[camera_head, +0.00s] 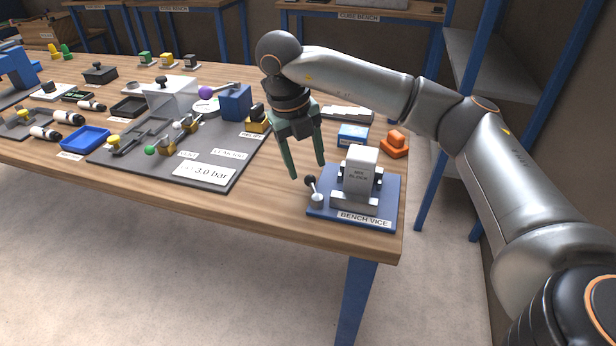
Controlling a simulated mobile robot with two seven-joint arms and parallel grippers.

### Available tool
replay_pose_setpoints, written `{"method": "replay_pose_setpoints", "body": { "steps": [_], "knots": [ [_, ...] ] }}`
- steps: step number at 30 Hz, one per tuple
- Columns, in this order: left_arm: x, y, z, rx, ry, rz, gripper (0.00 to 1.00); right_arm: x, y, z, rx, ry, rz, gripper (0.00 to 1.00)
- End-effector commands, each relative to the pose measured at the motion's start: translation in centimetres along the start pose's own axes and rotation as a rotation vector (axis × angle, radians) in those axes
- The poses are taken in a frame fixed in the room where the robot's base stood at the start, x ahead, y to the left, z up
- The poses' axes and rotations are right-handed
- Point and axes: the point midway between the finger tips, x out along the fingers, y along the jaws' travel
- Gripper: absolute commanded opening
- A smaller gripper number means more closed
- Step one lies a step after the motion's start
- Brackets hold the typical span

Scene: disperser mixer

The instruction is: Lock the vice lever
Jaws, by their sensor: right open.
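The bench vice stands on a blue base plate (385,207) at the near right corner of the table. A pale block labelled "MIX BLOCK" (360,172) sits upright between its jaws. The vice lever (312,187) is at the left of the vice, with a dark ball knob on a short rod that rises from a silver pivot and leans slightly left. My right gripper (308,171) points down above and just left of the vice, its dark green fingers apart and empty. Its fingertips are close to the lever knob; I cannot tell whether they touch. My left gripper is not in view.
Behind the vice are a small blue box (353,135) and an orange part (396,143). A grey panel (215,175) with valves and a "3.0 bar" label lies to the left. Bare wood (262,195) lies between panel and vice. The table's front edge is close to the vice.

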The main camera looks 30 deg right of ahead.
Motion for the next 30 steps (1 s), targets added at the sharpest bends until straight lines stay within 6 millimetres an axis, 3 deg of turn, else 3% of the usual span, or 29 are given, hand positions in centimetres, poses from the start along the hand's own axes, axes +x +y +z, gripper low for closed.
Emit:
{"method": "replay_pose_setpoints", "body": {
  "steps": [3,7,18,30],
  "knots": [
    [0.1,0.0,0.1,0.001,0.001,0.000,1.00,1.9,0.0,0.0,0.001,0.002,-0.001,0.60],
    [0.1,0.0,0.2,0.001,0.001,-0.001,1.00,3.0,0.0,0.0,0.001,0.000,0.000,0.60],
    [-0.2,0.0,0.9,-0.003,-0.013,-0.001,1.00,3.6,0.0,0.0,0.000,-0.001,0.000,0.60],
    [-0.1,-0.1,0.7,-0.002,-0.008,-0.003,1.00,3.5,0.0,0.0,0.000,-0.001,0.000,0.15]
  ]
}}
